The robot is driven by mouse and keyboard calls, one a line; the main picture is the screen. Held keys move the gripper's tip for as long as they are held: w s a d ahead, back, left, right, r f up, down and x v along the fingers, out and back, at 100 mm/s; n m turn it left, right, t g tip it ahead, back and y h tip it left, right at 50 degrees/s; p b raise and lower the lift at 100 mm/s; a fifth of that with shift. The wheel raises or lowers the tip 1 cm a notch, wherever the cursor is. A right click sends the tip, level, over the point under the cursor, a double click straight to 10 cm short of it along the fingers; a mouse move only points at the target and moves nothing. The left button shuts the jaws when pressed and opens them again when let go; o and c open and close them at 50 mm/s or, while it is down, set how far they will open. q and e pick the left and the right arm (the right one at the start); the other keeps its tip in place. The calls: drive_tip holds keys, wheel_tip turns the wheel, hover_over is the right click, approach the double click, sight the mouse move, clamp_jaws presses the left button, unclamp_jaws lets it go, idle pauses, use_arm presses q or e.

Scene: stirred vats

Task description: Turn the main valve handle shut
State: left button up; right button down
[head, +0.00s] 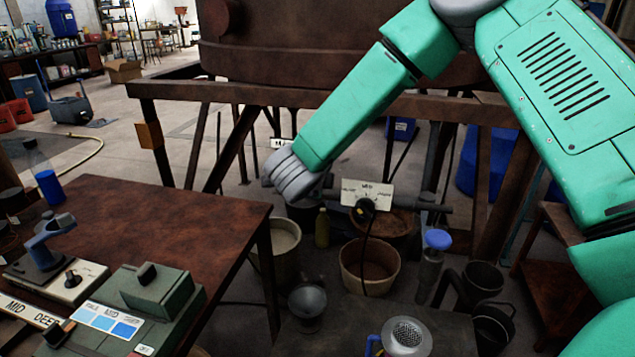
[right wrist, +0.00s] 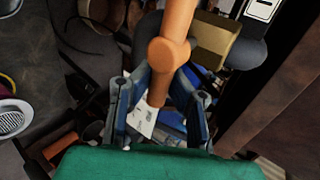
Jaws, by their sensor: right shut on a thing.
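In the right wrist view, an orange handle (right wrist: 177,30) with a round hub runs from the top edge down between the fingers of my right gripper (right wrist: 161,88). The gripper is shut on this handle's lower part. In the head view my green right arm reaches in from the right; its grey wrist hides the gripper and the handle. A partly covered white sign (head: 281,143) reading "MA" shows just above that wrist. My left gripper is in neither view.
A large rusty vat (head: 330,50) stands behind the arm on a rusty frame (head: 450,107). A white "MID" plate (head: 367,193) with a black knob is right of the wrist. Buckets (head: 370,262) stand below. A brown table (head: 190,215) with control boxes is at left.

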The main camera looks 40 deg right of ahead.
drive_tip(key=shift+s+f, duration=0.1)
drive_tip(key=shift+f, duration=0.1)
drive_tip(key=c, duration=1.5)
unclamp_jaws()
drive_tip(key=shift+o, duration=0.2)
drive_tip(key=shift+r, duration=0.1)
drive_tip(key=shift+s+a+r, duration=0.1)
drive_tip(key=shift+a+r, duration=0.05)
drive_tip(key=shift+r, duration=0.05)
drive_tip(key=v, duration=1.1)
drive_tip(key=shift+s+a+f, duration=0.1)
